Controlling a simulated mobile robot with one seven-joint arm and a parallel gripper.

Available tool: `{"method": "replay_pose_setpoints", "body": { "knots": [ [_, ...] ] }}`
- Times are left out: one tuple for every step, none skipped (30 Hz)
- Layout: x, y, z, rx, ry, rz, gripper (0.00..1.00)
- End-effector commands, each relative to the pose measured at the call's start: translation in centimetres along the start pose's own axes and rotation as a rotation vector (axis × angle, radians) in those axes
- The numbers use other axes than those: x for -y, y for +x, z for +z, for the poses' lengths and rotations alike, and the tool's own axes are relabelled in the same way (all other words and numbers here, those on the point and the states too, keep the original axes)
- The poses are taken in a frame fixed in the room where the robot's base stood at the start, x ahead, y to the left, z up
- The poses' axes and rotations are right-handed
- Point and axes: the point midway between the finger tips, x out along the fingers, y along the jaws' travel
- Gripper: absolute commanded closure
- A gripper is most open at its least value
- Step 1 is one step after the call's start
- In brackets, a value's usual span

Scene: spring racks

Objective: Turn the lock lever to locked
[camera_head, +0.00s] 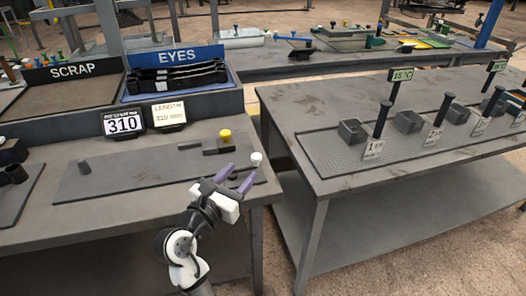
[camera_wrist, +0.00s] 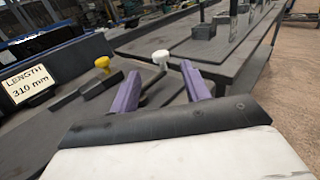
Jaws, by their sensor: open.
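A measuring fixture on a grey plate (camera_head: 120,178) carries a yellow knob (camera_head: 226,135) on a dark block and a white knob (camera_head: 256,158) near the right end. Both show in the wrist view, the yellow knob (camera_wrist: 102,63) left and the white knob (camera_wrist: 160,57) near centre. I cannot tell for certain which knob is on the lock lever. My gripper (camera_head: 238,174) is open, its purple fingers pointing toward the white knob. In the wrist view the white knob appears between the fingertips, beyond or level with them; exact depth is unclear. The gripper holds nothing visible.
A sign reading 310 (camera_head: 123,122) and a length card (camera_head: 169,114) stand behind the plate. SCRAP (camera_head: 72,70) and EYES (camera_head: 178,57) trays are at the back. A second table (camera_head: 340,180) with posts and small boxes stands to the right across a gap.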

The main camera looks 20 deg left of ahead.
Motion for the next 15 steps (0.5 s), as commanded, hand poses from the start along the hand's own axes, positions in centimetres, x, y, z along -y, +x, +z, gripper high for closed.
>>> {"method": "replay_pose_setpoints", "body": {
  "knots": [
    [0.1, 1.2, 0.2, 0.001, -0.001, -0.006, 0.53],
    [0.1, 1.9, 0.2, 0.001, 0.0, -0.005, 0.53],
    [0.1, 2.8, 0.2, 0.001, 0.0, -0.005, 0.53],
    [0.1, 3.5, 0.2, 0.001, -0.001, -0.005, 0.53],
    [0.1, 4.1, 0.2, 0.002, 0.0, -0.004, 0.53],
    [0.1, 5.0, 0.2, 0.001, -0.001, -0.004, 0.53],
    [0.1, 5.5, 0.2, 0.001, -0.001, -0.004, 0.53],
    [0.1, 6.1, 0.2, 0.001, -0.001, -0.002, 0.53],
    [0.1, 6.9, 0.2, 0.002, -0.001, -0.003, 0.53],
    [0.1, 7.4, 0.2, 0.001, 0.0, -0.003, 0.53],
    [0.1, 7.8, 0.2, 0.0, 0.001, -0.002, 0.53],
    [0.0, 8.4, 0.2, 0.001, 0.0, -0.001, 0.53],
    [0.0, 8.7, 0.2, 0.002, 0.001, 0.0, 0.53],
    [0.0, 9.1, 0.2, 0.001, 0.001, 0.0, 0.53],
    [0.0, 9.4, 0.1, 0.0, 0.001, 0.0, 0.53]
  ]
}}
